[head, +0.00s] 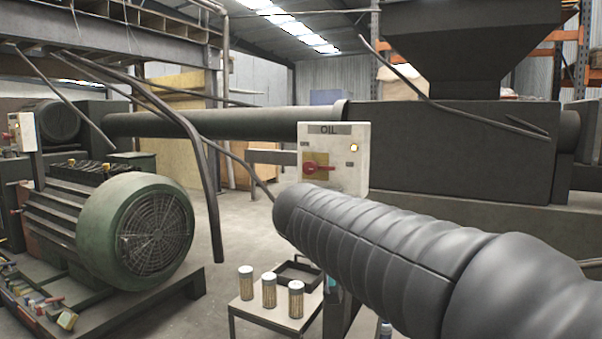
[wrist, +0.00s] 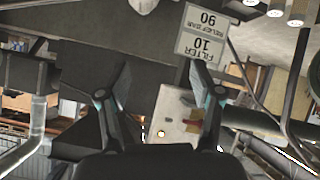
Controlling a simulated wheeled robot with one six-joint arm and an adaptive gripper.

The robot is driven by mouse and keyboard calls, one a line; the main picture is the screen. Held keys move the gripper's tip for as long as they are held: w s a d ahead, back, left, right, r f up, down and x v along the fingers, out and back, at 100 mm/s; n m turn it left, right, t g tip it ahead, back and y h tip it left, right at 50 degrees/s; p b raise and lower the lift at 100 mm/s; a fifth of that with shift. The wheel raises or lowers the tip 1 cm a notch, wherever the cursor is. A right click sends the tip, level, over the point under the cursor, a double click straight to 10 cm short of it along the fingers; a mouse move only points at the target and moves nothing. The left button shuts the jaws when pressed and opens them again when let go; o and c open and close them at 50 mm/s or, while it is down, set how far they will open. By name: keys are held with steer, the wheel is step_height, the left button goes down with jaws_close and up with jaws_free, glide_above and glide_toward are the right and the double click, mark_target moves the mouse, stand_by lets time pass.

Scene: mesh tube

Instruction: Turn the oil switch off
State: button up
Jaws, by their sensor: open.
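The oil switch panel (head: 345,178) is a pale box labelled OIL, at the middle of the head view. Its red rotary handle (head: 318,168) lies roughly horizontal on a yellow plate, and a yellow lamp (head: 354,147) glows at its upper right. The wrist view is upside down; there the panel (wrist: 170,115) shows between and beyond my fingers, with the red handle (wrist: 195,114) partly hidden by the right finger. My gripper (wrist: 161,68) is open and empty, apart from the panel as far as I can tell. In the head view my arm hides most of it.
A low table (head: 246,309) with several canisters (head: 269,290) and a dark tray (head: 303,268) stands below the panel. A green motor (head: 145,230) sits at left. A long dark pipe (head: 215,122) runs behind. A FILTER sign (wrist: 203,32) shows in the wrist view.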

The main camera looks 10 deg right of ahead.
steer(key=w+a+r+m+t+h, duration=0.15)
steer(key=w+a+r, duration=0.3)
steer(key=w, duration=0.45)
steer(key=m+t+h+b, duration=0.1)
steer(key=m+t+h, duration=0.1)
steer(key=t, duration=0.2)
glide_toward(307, 167)
steer(key=p+x, duration=0.3)
steer(key=x, duration=0.7)
steer(key=shift+d, duration=0.1)
steer(key=shift+c, duration=0.3)
steer(key=c, duration=1.1)
